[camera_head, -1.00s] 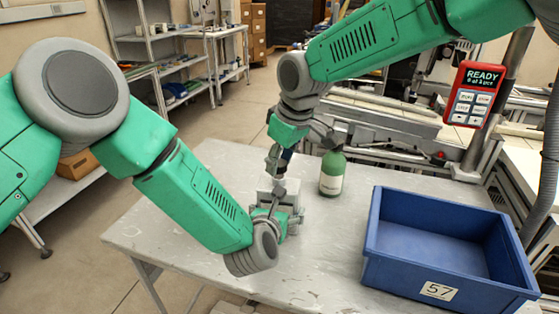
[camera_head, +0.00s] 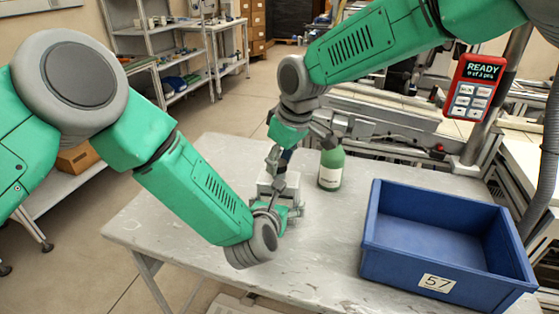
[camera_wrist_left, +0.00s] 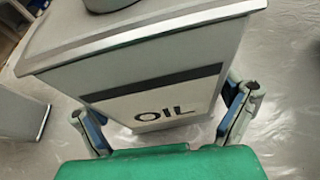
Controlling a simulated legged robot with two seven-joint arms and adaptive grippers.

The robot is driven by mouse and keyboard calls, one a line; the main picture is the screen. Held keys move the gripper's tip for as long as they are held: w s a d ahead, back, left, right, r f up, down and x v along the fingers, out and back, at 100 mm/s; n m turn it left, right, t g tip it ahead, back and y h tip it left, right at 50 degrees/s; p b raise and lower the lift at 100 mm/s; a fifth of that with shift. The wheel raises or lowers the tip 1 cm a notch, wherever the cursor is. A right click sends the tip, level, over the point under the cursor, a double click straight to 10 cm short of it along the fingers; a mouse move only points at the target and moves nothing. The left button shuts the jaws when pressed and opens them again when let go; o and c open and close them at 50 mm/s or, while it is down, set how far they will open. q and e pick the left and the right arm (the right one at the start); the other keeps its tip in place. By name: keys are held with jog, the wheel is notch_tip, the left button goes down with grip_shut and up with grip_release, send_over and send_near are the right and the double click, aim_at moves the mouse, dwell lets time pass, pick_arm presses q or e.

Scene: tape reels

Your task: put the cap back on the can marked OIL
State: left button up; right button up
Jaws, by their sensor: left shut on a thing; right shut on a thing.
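The grey, box-shaped can marked OIL (camera_wrist_left: 165,108) stands on the table, its label facing the left wrist camera. In the head view the can (camera_head: 291,181) is partly hidden behind my grippers. My left gripper (camera_wrist_left: 168,118) is shut on the can, one finger on each side; it also shows low on the can in the head view (camera_head: 280,212). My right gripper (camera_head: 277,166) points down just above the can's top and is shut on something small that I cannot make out. A dark round part (camera_wrist_left: 108,4) shows on the can's top, cut off by the frame; I cannot tell whether it is the cap.
A green bottle (camera_head: 331,168) stands behind and right of the can. A blue bin (camera_head: 398,268) marked 57 stands at the table's right. A grey block (camera_wrist_left: 20,116) shows left of the can in the wrist view. The table's front left (camera_head: 160,225) is clear.

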jog(key=shift+f, duration=0.55)
pick_arm(q)
jog(key=c, duration=0.7)
pick_arm(e)
jog(key=shift+m+h, duration=0.3)
jog(key=shift+m, duration=0.8)
pick_arm(q)
jog(key=shift+r, duration=0.1)
pick_arm(e)
jog(key=shift+s+a+m+t, duration=0.1)
jog(key=shift+m+t, duration=0.2)
jog(key=shift+m, duration=0.3)
jog(key=o, duration=0.7)
jog(key=shift+r, duration=0.1)
